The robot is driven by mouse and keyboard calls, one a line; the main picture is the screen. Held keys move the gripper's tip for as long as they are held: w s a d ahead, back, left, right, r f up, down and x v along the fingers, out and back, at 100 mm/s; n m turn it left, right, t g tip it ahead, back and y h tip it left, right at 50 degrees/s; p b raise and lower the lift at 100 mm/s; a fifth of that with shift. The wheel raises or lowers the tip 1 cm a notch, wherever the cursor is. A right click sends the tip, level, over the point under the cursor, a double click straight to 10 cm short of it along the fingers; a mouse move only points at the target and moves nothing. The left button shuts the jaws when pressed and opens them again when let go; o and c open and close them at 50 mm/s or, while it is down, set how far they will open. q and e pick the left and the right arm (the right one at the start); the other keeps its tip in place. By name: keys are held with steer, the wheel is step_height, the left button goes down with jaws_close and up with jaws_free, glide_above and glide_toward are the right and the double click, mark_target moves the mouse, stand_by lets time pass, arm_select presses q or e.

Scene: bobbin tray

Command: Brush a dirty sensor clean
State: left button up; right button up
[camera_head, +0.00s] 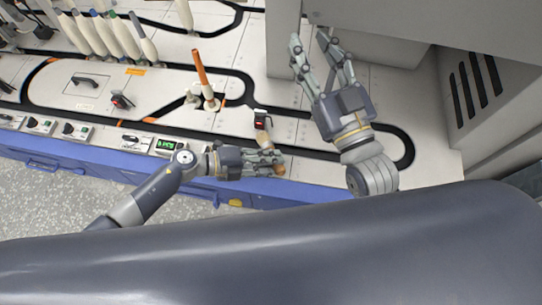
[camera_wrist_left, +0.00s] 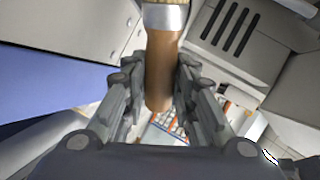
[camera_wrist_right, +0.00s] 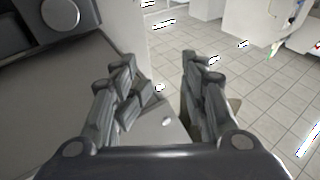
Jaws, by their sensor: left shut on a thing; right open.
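My left gripper (camera_head: 270,162) is shut on the brown handle of a brush (camera_head: 280,170), near the table's front edge. In the left wrist view the brush handle (camera_wrist_left: 162,75) stands between the fingers, with a silver collar and the start of the bristles at the top edge. The brush's far end points at a small dark sensor (camera_head: 260,122) with a red light; I cannot tell if they touch. Another similar sensor (camera_head: 121,101) is farther left on the track. My right gripper (camera_head: 315,62) is open and empty over the right part of the table; it also shows in the right wrist view (camera_wrist_right: 160,80).
Several white bobbins (camera_head: 105,35) stand at the back left. A grey machine housing (camera_head: 480,90) bounds the right. Switches and a green display (camera_head: 165,144) line the blue front edge.

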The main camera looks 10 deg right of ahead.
arm_select(q)
steer(key=shift+s+a+p, duration=0.2)
steer(key=shift+s+p, duration=0.15)
steer(key=shift+s, duration=0.4)
steer(key=shift+s+a+p, duration=0.2)
steer(key=shift+s+p, duration=0.1)
steer(key=shift+s, duration=0.25)
steer(key=shift+s+a+p, duration=0.15)
steer(key=shift+s+p, duration=0.1)
steer(key=shift+s, duration=0.3)
steer(key=shift+s+a, duration=0.15)
steer(key=shift+s, duration=0.3)
arm_select(e)
step_height(320, 180, down, 10)
steer(key=d+g+h, duration=0.1)
steer(key=g+h, duration=0.1)
steer(key=g, duration=0.4)
steer(key=shift+s+d+f, duration=0.15)
steer(key=shift+s+d, duration=0.15)
steer(key=shift+s, duration=0.1)
